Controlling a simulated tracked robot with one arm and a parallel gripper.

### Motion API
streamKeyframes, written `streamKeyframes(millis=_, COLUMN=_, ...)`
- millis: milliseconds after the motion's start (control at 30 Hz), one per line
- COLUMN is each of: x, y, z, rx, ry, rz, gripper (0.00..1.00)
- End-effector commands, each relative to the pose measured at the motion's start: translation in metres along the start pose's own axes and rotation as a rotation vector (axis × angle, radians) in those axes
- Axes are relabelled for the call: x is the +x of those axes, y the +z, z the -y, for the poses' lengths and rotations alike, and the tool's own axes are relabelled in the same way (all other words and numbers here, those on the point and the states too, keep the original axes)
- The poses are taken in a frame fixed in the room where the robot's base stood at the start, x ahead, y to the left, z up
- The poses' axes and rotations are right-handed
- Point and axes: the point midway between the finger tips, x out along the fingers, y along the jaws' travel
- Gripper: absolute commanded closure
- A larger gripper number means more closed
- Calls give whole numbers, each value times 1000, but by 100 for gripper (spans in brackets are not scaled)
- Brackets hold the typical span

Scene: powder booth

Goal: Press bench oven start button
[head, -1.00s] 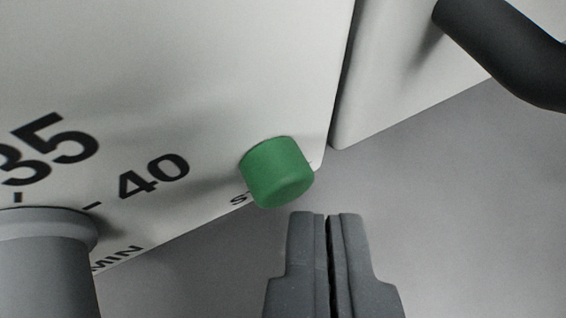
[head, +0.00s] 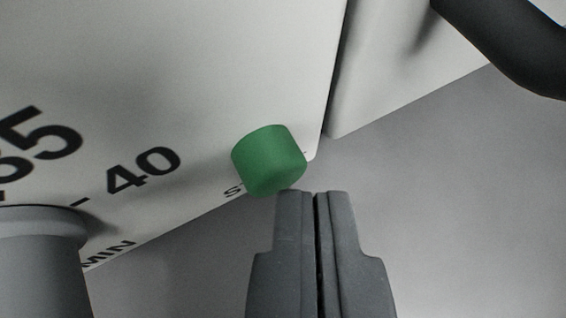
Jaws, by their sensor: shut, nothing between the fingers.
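The green start button (head: 267,160) is a round cap that stands out from the white oven panel (head: 210,60), near its lower right corner. Lettering beside it is mostly hidden behind the button. My gripper (head: 315,194) is shut and empty. Its fingertips are just below and to the right of the button, and the left fingertip meets the button's lower edge in the picture. I cannot tell whether they touch.
A grey timer knob (head: 40,255) with printed minute marks sticks out at the lower left. A white door panel (head: 390,60) with a dark curved handle (head: 510,45) is at the upper right. Plain grey surface (head: 460,210) is clear at the lower right.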

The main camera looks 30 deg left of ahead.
Motion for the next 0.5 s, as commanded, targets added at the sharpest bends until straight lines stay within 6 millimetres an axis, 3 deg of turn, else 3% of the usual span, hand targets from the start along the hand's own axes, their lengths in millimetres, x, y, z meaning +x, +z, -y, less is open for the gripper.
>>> streamKeyframes(millis=500, x=4, y=-5, z=6, rx=-6, ry=-4, rz=-5, gripper=100)
